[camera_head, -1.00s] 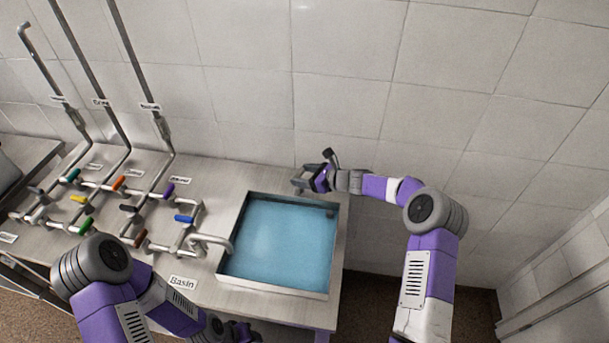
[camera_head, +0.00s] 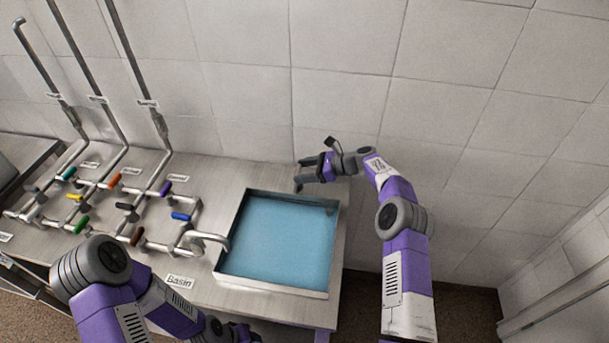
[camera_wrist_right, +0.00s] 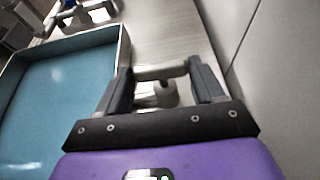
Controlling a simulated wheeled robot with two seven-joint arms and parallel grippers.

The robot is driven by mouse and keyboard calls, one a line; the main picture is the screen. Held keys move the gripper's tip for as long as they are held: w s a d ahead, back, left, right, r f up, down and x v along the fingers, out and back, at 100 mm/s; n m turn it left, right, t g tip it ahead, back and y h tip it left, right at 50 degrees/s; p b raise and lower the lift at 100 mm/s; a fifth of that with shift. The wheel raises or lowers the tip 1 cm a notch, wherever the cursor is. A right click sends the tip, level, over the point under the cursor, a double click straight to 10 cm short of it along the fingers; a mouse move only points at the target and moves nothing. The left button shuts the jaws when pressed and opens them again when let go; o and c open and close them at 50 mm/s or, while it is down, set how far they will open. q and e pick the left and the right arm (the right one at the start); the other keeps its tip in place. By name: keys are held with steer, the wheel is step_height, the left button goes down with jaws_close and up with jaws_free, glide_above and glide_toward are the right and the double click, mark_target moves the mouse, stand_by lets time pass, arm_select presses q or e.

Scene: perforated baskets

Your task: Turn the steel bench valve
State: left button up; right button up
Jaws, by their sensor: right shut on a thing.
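In the right wrist view a pale steel bar with a rounded hub below it, the steel bench valve (camera_wrist_right: 163,94), lies between the fingers of my right gripper (camera_wrist_right: 161,78). The fingers are closed on the bar's two ends. In the head view my right gripper (camera_head: 300,177) is low over the bench, behind the basin's back right corner, and largely hides the valve. My left gripper (camera_head: 243,334) is only partly in view at the bottom edge, away from the valve; its fingers cannot be made out.
A basin (camera_head: 335,244) of blue water takes up the bench's right part. Pipes with several coloured levers, such as a blue lever (camera_head: 181,216), stand to its left. A spout (camera_head: 208,237) reaches over the basin. A tiled wall (camera_head: 340,100) rises close behind the bench.

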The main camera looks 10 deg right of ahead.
steer(key=shift+w+r, duration=0.1)
steer(key=shift+r, duration=0.05)
steer(key=o, duration=1)
steer(key=shift+o, duration=0.2)
steer(key=shift+d, duration=0.15)
steer(key=v, duration=0.7)
steer(key=shift+d, duration=0.1)
